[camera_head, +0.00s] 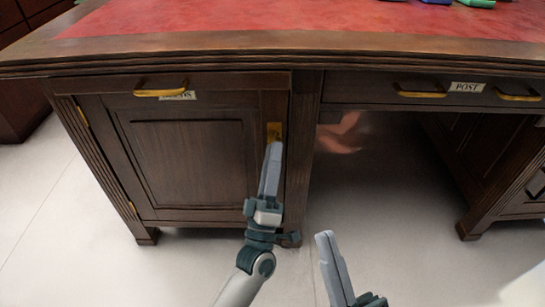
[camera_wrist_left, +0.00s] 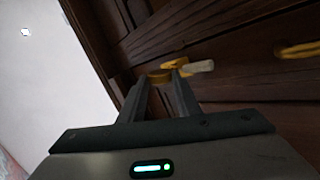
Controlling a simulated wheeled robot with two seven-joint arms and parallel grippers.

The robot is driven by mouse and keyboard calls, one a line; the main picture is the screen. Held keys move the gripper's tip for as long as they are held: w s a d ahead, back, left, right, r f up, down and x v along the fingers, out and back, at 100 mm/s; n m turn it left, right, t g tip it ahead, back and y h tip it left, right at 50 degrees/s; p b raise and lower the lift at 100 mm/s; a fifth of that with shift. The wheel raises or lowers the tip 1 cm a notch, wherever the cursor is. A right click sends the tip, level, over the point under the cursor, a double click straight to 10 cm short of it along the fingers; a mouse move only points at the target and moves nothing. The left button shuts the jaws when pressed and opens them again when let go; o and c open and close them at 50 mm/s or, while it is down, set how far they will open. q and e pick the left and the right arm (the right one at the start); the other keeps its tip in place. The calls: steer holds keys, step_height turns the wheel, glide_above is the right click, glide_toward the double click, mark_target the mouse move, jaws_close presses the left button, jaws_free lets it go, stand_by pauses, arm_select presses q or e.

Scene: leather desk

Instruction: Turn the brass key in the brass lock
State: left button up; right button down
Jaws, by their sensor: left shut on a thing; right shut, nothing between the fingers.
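The brass lock (camera_head: 274,131) is a small plate near the upper right edge of the cabinet door (camera_head: 185,155), which is closed. My left gripper (camera_head: 275,148) reaches up to this plate, its fingers shut on the brass key. In the left wrist view, brass parts (camera_wrist_left: 160,76) show at my left fingertips (camera_wrist_left: 162,84); I cannot clearly separate key from lock there, and the key's angle cannot be made out. My right gripper (camera_head: 327,238) is shut and empty, low in front of the desk's knee opening.
Drawers with brass handles (camera_head: 160,91) and pale labels, one reading POST (camera_head: 467,87), run under the red leather top (camera_head: 300,22). Green and blue items (camera_head: 477,3) lie at the top's far right. The knee opening right of the cabinet and the pale floor (camera_head: 60,225) are clear.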

arm_select(q)
steer(key=n+y, duration=0.1)
steer(key=n, duration=0.1)
steer(key=n+y+b, duration=0.1)
steer(key=y, duration=0.1)
steer(key=n+t+y+b, duration=0.1)
steer(key=n+y, duration=0.1)
steer(key=shift+d+n, duration=0.3)
arm_select(e)
step_height(320, 180, down, 2)
steer(key=shift+f, duration=0.1)
arm_select(q)
steer(key=shift+s+n, duration=0.1)
steer(key=shift+n, duration=0.2)
arm_select(e)
steer(key=shift+f, duration=0.1)
